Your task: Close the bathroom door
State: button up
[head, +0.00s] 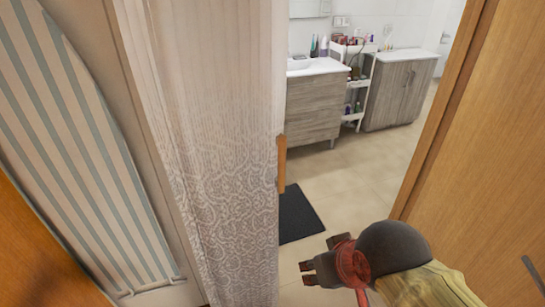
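The bathroom doorway stands open in the middle of the head view. A wooden door panel (490,150) fills the right side, with a dark handle (533,278) at its lower right; it looks like the bathroom door, swung open. A wooden post (282,160) shows at the left of the opening, partly hidden by a curtain. My gripper (308,272) is low in front of the opening, pointing left, left of the panel and apart from the handle. It holds nothing that I can see. Its fingers are small and seen at an angle, so their opening is unclear.
A patterned curtain (205,180) hangs left of the opening, beside a striped ironing board (75,130). Inside are a dark mat (298,213), a sink cabinet (312,110), a white cart (357,95) with cosmetics, and a grey cabinet (397,95). The tiled floor (360,178) between is clear.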

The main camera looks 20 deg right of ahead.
aim_at(479, 207)
jog(key=k+l, duration=0.3)
jog(key=l, duration=0.15)
jog(key=k+l, duration=0.25)
jog(key=l, duration=0.2)
jog(key=k+l, duration=0.3)
jog(key=l, duration=0.15)
jog(key=k+l, duration=0.25)
jog(key=l, duration=0.2)
jog(key=k+l+u, duration=0.1)
jog(key=k+l, duration=0.2)
jog(key=l, duration=2.1)
jog(key=i+l, duration=0.1)
jog(key=j+z, duration=0.1)
jog(key=z, duration=0.3)
